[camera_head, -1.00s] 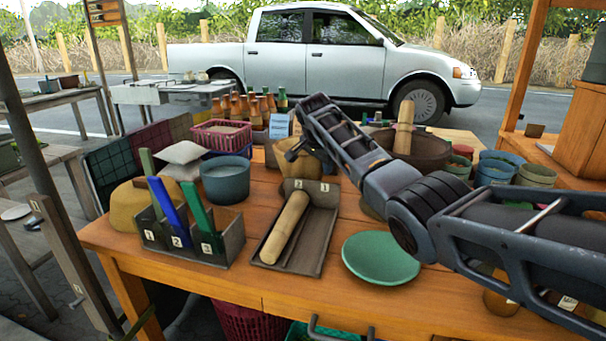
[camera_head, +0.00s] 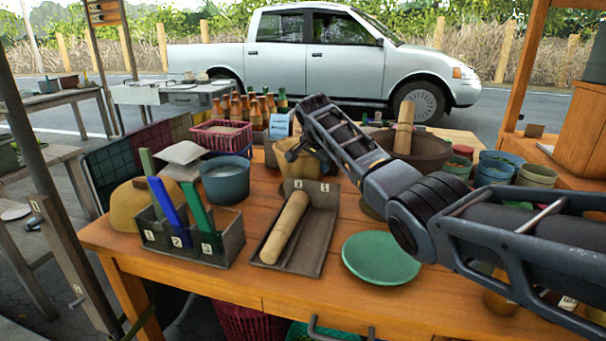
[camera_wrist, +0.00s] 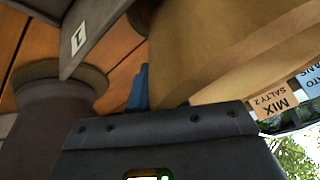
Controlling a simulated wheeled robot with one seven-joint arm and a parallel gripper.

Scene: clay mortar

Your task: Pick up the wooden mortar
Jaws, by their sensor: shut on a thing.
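The tan wooden mortar (camera_head: 288,164) is at the back of the wooden table, behind the dark tray with a wooden roller in it. My arm reaches over it from the right, and my gripper (camera_head: 298,150) is at its upper right side. In the wrist view the mortar (camera_wrist: 225,45) fills the upper right, very close. A blue fingertip of my gripper (camera_wrist: 140,88) lies against its wall. The gripper is shut on the mortar's wall. The other finger is hidden. I cannot tell whether the mortar's base touches the table.
In front are the dark tray (camera_head: 322,240) with the roller (camera_head: 286,227) and a green plate (camera_head: 381,258). Left stand a blue-grey pot (camera_head: 225,181) and a divided box (camera_head: 215,250). Bottles (camera_head: 245,107) stand behind. A brown bowl (camera_head: 432,150) with a pestle (camera_head: 404,127) is at the right.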

